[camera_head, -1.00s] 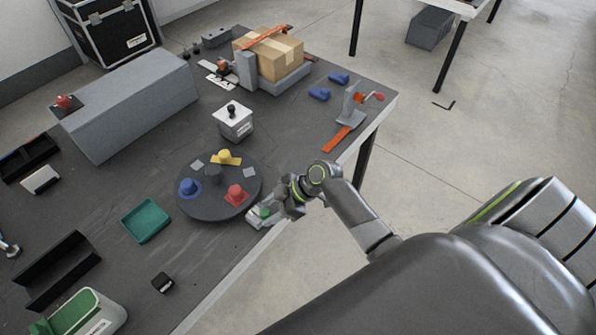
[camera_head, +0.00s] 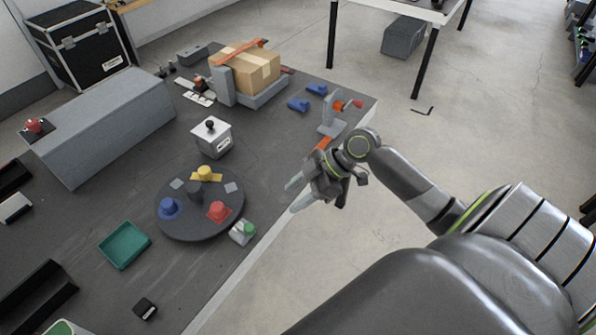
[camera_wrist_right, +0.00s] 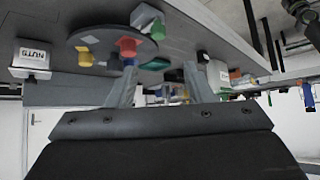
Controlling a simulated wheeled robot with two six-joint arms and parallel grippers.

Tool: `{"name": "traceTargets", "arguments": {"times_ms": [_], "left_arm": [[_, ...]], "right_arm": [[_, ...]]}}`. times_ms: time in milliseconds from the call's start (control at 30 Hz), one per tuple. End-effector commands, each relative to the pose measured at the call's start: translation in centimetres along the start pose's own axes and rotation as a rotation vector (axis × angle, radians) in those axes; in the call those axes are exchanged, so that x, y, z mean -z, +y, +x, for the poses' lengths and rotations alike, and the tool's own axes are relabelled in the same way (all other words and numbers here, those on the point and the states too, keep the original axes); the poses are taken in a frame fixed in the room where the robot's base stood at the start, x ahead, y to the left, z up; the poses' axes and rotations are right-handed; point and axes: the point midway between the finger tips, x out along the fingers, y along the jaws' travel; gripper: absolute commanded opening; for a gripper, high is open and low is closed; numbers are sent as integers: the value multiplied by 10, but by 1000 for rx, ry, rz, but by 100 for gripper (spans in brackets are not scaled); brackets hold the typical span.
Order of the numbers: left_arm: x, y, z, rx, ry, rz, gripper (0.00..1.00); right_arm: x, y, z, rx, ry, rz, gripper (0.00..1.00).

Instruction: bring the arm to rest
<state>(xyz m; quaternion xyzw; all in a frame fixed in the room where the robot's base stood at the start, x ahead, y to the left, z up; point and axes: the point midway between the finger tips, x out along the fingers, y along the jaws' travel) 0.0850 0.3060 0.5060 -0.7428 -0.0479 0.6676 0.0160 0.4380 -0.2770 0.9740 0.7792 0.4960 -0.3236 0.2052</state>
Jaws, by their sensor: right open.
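My right gripper (camera_head: 294,197) is open and empty at the table's right edge, right of the round dark turntable (camera_head: 178,228). In the right wrist view its two fingers (camera_wrist_right: 160,84) stand apart with nothing between them. A small grey block with a green knob (camera_head: 249,229) sits on the table beside the turntable, apart from my fingers. The turntable carries a yellow (camera_head: 205,174), a blue (camera_head: 169,207) and a red piece (camera_head: 217,211). My left gripper is out of view.
A grey clamp with an orange strip (camera_head: 331,122) stands on the table just beyond my right gripper. Open floor lies right of the table.

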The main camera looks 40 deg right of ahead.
Motion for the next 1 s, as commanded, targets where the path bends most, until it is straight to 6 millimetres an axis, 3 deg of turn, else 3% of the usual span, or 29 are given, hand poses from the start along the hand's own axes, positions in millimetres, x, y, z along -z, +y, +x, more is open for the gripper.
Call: {"name": "traceTargets", "arguments": {"times_ms": [600,700,767,867,1000], "left_arm": [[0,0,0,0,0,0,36],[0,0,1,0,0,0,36],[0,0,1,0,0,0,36],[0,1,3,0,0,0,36],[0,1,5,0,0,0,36]], "right_arm": [[0,0,-2,-1,0,1,47],[-8,5,3,-20,-3,39,47],[-23,13,10,-51,-12,99,47],[-66,29,32,-141,-43,264,47],[-159,38,71,-303,-129,541,47]]}}
